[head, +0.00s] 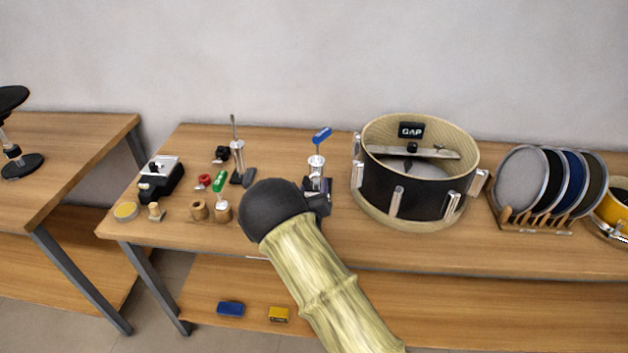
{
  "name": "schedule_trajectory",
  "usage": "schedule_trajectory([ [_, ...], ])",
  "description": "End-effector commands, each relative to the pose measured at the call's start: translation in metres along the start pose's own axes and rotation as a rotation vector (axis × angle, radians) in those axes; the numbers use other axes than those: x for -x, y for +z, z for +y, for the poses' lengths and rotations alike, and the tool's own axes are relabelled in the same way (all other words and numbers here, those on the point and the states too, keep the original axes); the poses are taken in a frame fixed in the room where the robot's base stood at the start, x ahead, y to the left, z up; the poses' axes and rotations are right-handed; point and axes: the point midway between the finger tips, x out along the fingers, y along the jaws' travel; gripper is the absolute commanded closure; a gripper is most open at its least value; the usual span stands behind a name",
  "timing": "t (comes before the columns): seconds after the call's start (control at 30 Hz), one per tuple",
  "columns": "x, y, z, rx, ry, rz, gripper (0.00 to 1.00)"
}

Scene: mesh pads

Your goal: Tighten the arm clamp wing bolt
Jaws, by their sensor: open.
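My arm reaches in from the bottom right and ends, as seen here, in a round black joint in front of the bench. My gripper does not show clearly; the joint hides what is behind it. A silver upright post (316,166) with a blue wing-shaped handle (322,135) on top stands just right of the joint, on a dark base partly covered by it. Left of the joint stands a silver clamp (238,158) with a thin upright rod. A green wing-shaped handle (219,181) and a small red knob (204,181) are near it. I cannot tell which is the arm clamp wing bolt.
A black drum shell (384,190) with a pale rim stands right of the post. A rack (541,224) of round pads is farther right. A black box (161,183), a yellow tin (125,211) and wooden pieces (199,209) occupy the left end.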

Motion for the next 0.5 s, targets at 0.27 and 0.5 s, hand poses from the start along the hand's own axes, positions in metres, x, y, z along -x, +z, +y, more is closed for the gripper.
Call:
schedule_trajectory([
  [0.27, -0.033, 0.000, 0.000, 0.000, -0.001, 0.000, 0.44],
  [0.5, -0.037, 0.000, 0.000, 0.000, 0.000, 0.000, 0.44],
])
